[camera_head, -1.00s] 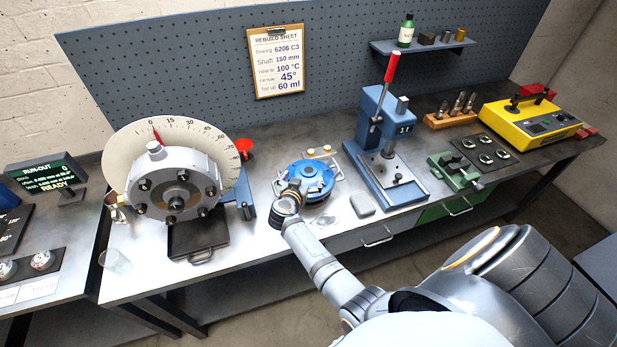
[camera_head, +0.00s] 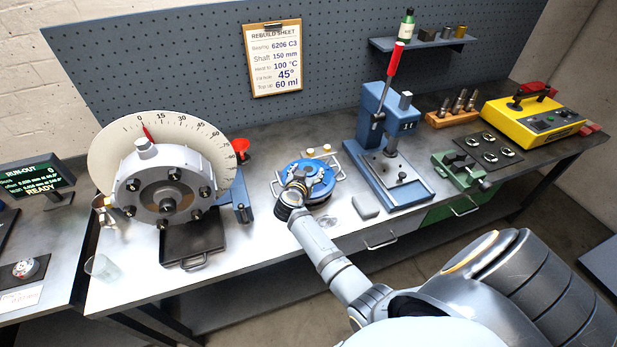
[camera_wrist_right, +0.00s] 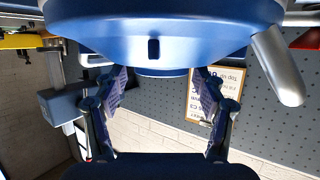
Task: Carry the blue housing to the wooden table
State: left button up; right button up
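In the right wrist view the blue housing (camera_wrist_right: 220,35) fills the top. My right gripper (camera_head: 298,184) is at the housing's near side and covers part of it. In the wrist view my right gripper (camera_wrist_right: 160,88) has its two fingers spread apart, with clear space between the pads. The fingertips are close to the housing's underside or edge; contact cannot be told. My left gripper is not in view. No wooden table shows.
A large grey rotor housing with a dial (camera_head: 165,190) and a dark tray (camera_head: 192,243) stand to the left. The blue press (camera_head: 382,150) with a red handle is on the right.

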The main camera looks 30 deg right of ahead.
aim_at(310, 175)
jog(key=shift+s+f, duration=0.1)
jog(key=shift+f, duration=0.2)
grip_shut()
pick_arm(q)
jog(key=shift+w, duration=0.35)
pick_arm(e)
jog(key=shift+r, duration=0.15)
jog(key=shift+r, duration=0.1)
jog(key=shift+r, duration=0.2)
jog(key=r, duration=0.2)
jog(key=s+r, duration=0.1)
jog(key=r, duration=0.1)
jog(key=shift+r, duration=0.2)
pick_arm(q)
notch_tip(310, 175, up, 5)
jog(key=p, duration=0.4)
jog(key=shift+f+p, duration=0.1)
jog(key=shift+p, duration=0.3)
pick_arm(e)
jog(key=s+a+r, duration=0.2)
jog(key=s+r, duration=0.6)
jog(key=s, duration=0.4)
jog(key=shift+s, duration=0.15)
